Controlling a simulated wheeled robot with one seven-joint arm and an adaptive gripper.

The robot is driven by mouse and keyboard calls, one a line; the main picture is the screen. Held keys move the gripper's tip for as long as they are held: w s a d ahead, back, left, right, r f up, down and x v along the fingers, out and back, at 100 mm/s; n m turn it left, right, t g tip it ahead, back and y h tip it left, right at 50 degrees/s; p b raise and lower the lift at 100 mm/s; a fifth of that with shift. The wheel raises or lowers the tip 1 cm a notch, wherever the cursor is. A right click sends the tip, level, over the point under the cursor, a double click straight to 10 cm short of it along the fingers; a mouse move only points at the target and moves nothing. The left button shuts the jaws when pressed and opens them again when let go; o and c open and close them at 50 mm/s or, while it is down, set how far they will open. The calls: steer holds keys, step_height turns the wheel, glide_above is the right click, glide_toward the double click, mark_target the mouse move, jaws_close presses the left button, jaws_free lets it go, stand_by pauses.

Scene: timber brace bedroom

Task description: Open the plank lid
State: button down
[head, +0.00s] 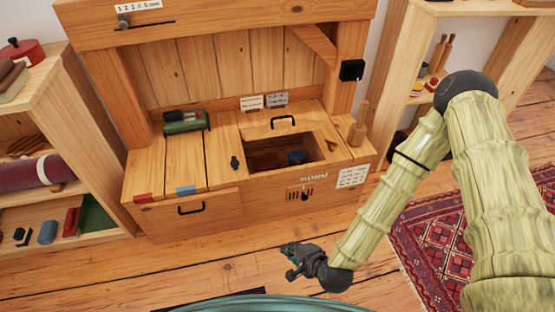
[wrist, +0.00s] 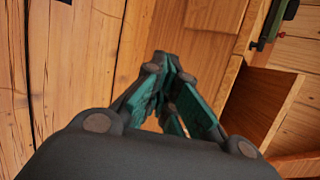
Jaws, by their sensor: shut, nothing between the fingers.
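In front of the handle is a rectangular opening (head: 262,164), through which a dark interior and a blue item (head: 295,157) show. The plank lies flat behind the opening; I cannot tell if it slides or hinges. My gripper (head: 285,250) is shut and empty, low in front of the bench, apart from the lid and handle. In the wrist view its teal-padded fingers (wrist: 170,65) come together over blurred wood surfaces.
A green box (head: 184,120) sits on the bench's left top. A drawer with a black handle (head: 191,209) is in the front. Shelves stand left (head: 92,172) and right (head: 455,8).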

steer(key=w+a+r+m+t+b, duration=0.2)
steer(key=w+m+b, duration=0.3)
steer(key=w, duration=0.4)
steer(key=w+a+r+m+t+b, duration=0.2)
steer(key=w+r+m+t+b, duration=0.2)
steer(key=w, duration=0.6)
steer(key=w+a+r+m+t+b, duration=0.1)
steer(key=w+r+m+t+b, duration=0.2)
steer(key=w+m, duration=0.7)
steer(key=shift+w+a+t+b, duration=0.1)
steer(key=shift+a+t+b, duration=0.3)
steer(key=shift+t+b, duration=1.3)
steer(key=shift+g, duration=0.5)
steer(key=shift+w+a+r+b, duration=0.2)
steer(key=shift+w+r+b, duration=0.5)
steer(key=shift+r, duration=0.2)
steer(key=shift+w+a+r+b, duration=0.2)
steer(key=shift+w+r+b, duration=0.4)
steer(key=shift+r, duration=0.25)
steer(key=shift+r, duration=0.15)
